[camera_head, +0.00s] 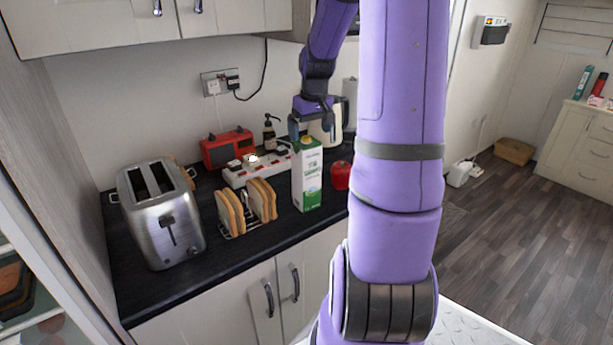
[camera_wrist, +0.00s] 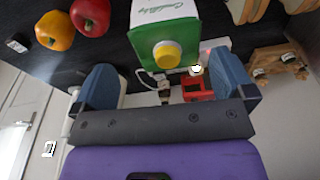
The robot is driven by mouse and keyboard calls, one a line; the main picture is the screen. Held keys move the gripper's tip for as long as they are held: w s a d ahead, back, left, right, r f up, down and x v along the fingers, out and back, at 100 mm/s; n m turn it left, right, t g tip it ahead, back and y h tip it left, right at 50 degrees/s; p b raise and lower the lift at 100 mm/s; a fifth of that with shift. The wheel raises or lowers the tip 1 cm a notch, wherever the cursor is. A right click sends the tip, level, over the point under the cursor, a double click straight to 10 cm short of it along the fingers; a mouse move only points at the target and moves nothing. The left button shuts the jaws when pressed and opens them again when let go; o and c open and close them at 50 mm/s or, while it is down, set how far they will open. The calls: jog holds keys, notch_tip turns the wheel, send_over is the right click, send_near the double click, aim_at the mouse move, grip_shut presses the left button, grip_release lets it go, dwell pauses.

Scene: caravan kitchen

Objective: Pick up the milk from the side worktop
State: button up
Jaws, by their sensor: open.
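The milk (camera_head: 307,182) is a white and green carton standing upright near the front edge of the dark worktop (camera_head: 262,234). In the wrist view the carton (camera_wrist: 163,18) shows its green top and yellow cap (camera_wrist: 167,55). My gripper (camera_head: 307,124) is at the carton's top in the head view, partly hidden behind it. In the wrist view my gripper (camera_wrist: 165,72) is open, with one blue finger on each side of the carton's top and visible gaps between. The fingers are not closed on anything.
A toaster (camera_head: 162,217), a rack of bread slices (camera_head: 230,212), a power strip (camera_head: 258,168) and a red radio (camera_head: 228,149) stand left of the carton. A red pepper (camera_head: 340,175) is close on its right. A kettle (camera_head: 328,130) stands behind. A yellow pepper (camera_wrist: 55,30) shows in the wrist view.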

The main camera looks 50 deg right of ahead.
aim_at(307, 137)
jog(key=shift+w+a+f, duration=0.1)
jog(key=shift+w+f, duration=0.05)
jog(key=shift+f, duration=0.8)
jog(key=shift+w+a+f, duration=0.1)
jog(key=shift+w+f, duration=0.1)
jog(key=shift+f, duration=0.7)
jog(key=shift+w+f, duration=0.15)
jog(key=shift+f, duration=0.8)
jog(key=shift+c, duration=0.5)
jog(key=shift+r, duration=0.1)
grip_shut()
